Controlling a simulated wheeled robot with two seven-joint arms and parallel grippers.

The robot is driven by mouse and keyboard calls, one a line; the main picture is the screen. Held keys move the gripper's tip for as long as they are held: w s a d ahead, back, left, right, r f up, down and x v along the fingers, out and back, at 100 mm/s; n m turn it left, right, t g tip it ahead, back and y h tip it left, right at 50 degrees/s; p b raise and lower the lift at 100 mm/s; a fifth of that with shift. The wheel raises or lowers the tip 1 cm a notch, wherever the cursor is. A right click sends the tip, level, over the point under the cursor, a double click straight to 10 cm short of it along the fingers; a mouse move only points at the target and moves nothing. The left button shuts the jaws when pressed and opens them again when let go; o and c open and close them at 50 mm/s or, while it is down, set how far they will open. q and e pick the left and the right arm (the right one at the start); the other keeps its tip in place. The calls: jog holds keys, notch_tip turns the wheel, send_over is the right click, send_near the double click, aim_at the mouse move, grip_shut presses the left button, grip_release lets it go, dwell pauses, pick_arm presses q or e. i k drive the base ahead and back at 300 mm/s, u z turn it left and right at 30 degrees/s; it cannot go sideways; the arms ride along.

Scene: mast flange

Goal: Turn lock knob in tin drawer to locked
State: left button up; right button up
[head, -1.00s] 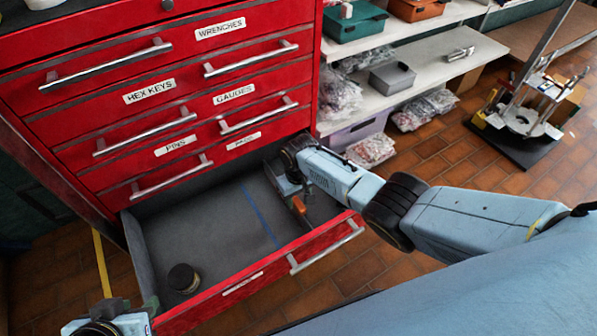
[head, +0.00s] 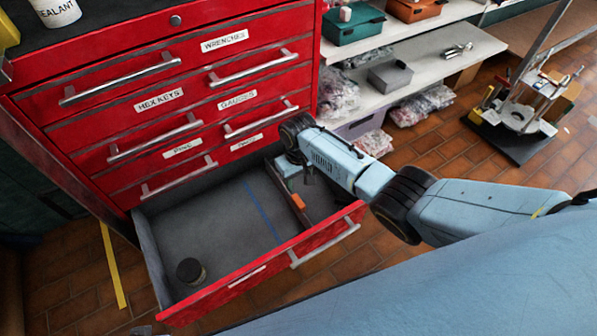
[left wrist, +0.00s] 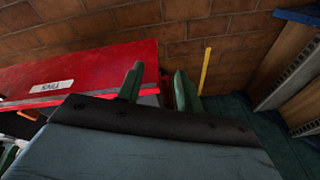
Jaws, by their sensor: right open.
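The open red drawer (head: 265,274) at the bottom of the cabinet has a grey floor with a blue line. A dark round tin-like object (head: 190,271) stands at its front left. A divider with an orange part (head: 298,201) is at its right side. A round silver knob (head: 176,20) is on the cabinet's upper face; I cannot tell if it is the lock knob. My right gripper (head: 298,177) is open, pointing down over the drawer's back right, its tips partly hidden. My left gripper (left wrist: 158,82) is open and empty beside a red drawer front (left wrist: 80,75) with a label.
Closed drawers with bar handles rise above the open one. Shelves (head: 430,62) with bins and bagged parts stand at the right. A black-based fixture (head: 515,130) is on the brick floor. A sealant tub (head: 57,10) stands on the cabinet top. A yellow strip (head: 113,265) lies on the floor.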

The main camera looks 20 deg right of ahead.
aim_at(343, 203)
jog(key=k, duration=1)
